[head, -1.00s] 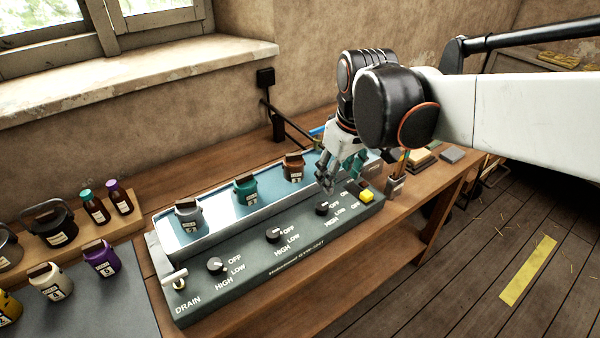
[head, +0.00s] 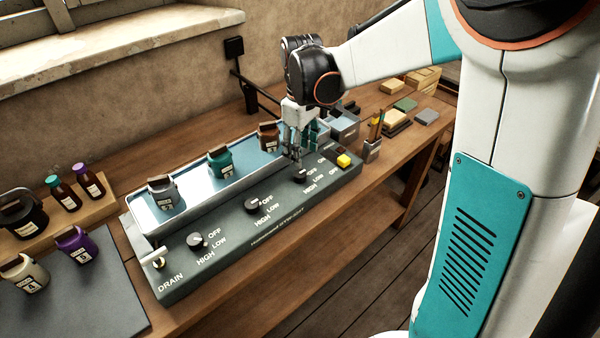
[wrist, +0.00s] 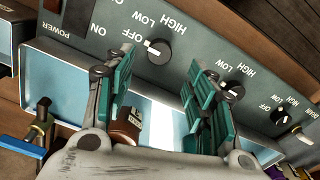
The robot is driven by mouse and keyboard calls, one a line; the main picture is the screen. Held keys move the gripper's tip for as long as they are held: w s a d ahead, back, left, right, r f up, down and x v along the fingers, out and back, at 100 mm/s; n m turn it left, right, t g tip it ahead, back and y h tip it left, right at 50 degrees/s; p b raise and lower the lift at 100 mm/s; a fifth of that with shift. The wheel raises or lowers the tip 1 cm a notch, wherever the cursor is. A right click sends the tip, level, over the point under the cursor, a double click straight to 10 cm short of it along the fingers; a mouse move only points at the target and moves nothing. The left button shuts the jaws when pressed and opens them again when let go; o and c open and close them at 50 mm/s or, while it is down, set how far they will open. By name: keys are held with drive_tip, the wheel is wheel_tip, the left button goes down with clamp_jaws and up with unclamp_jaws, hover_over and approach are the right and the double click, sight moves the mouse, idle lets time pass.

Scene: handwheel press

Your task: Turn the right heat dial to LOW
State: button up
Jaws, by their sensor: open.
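The right heat dial (head: 300,177) is a black knob on the sloped front of the grey control panel (head: 270,222). OFF, LOW and HIGH are printed beside it. My gripper (head: 297,160) is open just behind and above this dial. In the wrist view its teal fingers (wrist: 163,72) are spread, with the dial showing in the gap beyond them. I see no contact with the dial.
The middle dial (head: 252,206) and left dial (head: 196,241) are on the same panel. A yellow button (head: 344,161) is right of the right dial. Behind the panel, a water bath (head: 193,193) holds jars, including a brown one (head: 268,136) close to my fingers.

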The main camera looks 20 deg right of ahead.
sight(301, 173)
wheel_tip(301, 173, down, 8)
drive_tip(key=b, duration=0.2)
drive_tip(key=shift+f+b, duration=0.2)
drive_tip(key=shift+b, duration=0.1)
drive_tip(key=c, duration=1.1)
